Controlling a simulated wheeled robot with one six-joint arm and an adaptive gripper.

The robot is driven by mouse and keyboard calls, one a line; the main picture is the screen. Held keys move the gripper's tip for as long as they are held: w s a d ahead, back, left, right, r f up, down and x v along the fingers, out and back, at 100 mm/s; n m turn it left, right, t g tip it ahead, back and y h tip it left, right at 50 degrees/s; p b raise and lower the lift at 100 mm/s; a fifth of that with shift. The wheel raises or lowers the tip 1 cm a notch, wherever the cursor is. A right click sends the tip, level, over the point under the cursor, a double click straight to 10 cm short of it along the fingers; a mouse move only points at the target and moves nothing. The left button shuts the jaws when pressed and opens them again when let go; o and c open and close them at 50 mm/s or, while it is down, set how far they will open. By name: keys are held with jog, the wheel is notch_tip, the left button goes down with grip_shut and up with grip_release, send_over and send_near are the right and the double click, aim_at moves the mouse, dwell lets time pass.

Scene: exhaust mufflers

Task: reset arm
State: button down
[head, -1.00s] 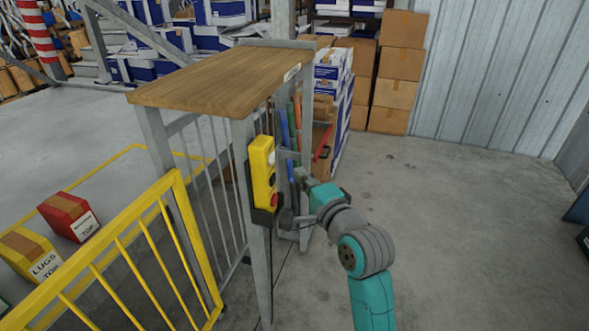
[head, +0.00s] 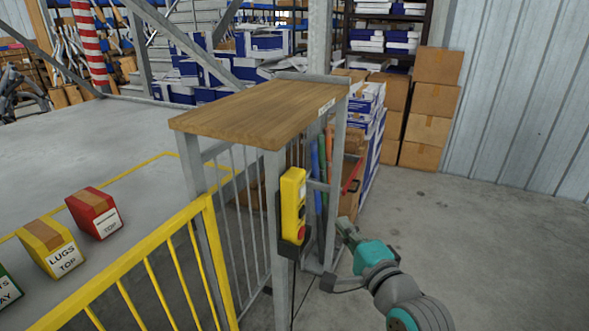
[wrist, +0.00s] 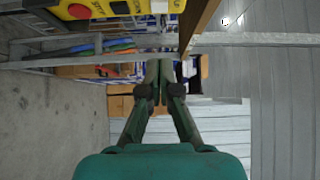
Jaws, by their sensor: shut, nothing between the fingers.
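My gripper (head: 345,226) is at the lower right of the head view, at the end of my teal and grey arm. It is to the right of a yellow control box (head: 292,205) with a red button, mounted on a post of the wood-topped stand. In the wrist view my gripper (wrist: 159,66) points away from the camera with its fingertips together and nothing between them. The yellow control box (wrist: 60,10) shows at the top left of that view, apart from the fingers.
The wood-topped stand (head: 262,112) and a yellow railing (head: 150,262) are close by on the left. Red (head: 95,212) and yellow (head: 48,247) boxes lie beyond the railing. Cardboard boxes (head: 428,110) are stacked by the wall. The floor on the right (head: 480,240) is clear.

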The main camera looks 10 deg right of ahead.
jog(key=s+f+n+g+h, duration=0.25)
jog(key=s+f+n, duration=0.45)
jog(key=s+f, duration=1.35)
jog(key=s+f+n, duration=0.2)
jog(key=s+n, duration=0.7)
jog(key=s, duration=1.4)
jog(key=shift+s+a+f, duration=0.15)
jog(key=shift+s+a, duration=0.25)
jog(key=shift+a+g, duration=0.1)
jog(key=shift+g, duration=0.15)
